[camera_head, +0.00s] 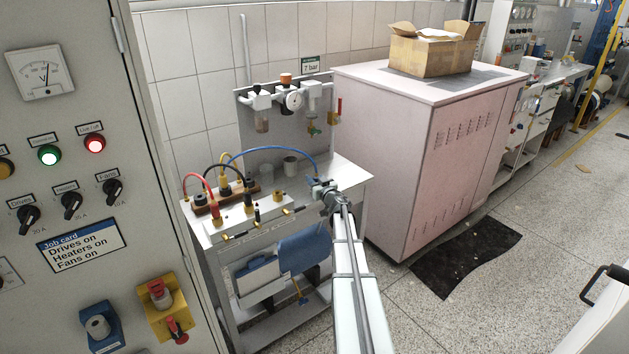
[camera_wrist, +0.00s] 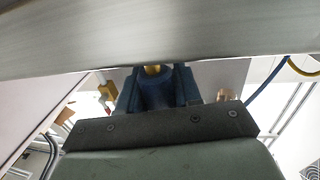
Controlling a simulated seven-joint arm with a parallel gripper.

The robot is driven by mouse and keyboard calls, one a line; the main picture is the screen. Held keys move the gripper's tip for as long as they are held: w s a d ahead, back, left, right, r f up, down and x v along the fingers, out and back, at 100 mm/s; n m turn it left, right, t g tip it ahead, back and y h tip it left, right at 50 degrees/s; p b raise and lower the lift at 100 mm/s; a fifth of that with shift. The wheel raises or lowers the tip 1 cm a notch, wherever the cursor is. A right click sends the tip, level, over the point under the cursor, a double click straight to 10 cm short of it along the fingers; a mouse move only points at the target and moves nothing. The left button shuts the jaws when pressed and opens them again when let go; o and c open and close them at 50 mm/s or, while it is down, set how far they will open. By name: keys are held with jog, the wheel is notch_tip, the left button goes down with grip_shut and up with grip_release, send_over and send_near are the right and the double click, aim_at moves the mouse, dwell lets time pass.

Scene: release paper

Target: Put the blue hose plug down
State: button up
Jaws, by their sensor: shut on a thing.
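My gripper (camera_head: 322,186) is at the right end of the small bench in the head view, just above its top. It is shut on the blue hose plug, which is mostly hidden by the jaws. The blue hose (camera_head: 270,149) arches from the connector block to my gripper. In the wrist view my gripper's dark jaws (camera_wrist: 157,86) are close together, with a brass-coloured bit (camera_wrist: 153,70) between them. The hose also shows there at the right (camera_wrist: 278,77). I cannot tell whether the plug touches the bench.
The bench (camera_head: 347,175) has bare top around my gripper. Red (camera_head: 196,177) and black (camera_head: 212,168) hoses stand on its left, with a grey cup (camera_head: 290,165) behind. A pink cabinet (camera_head: 425,150) stands close at right, and a control cabinet (camera_head: 75,130) at left.

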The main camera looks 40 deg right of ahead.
jog(key=shift+f, duration=0.1)
jog(key=o, duration=1.1)
jog(key=shift+c, duration=0.2)
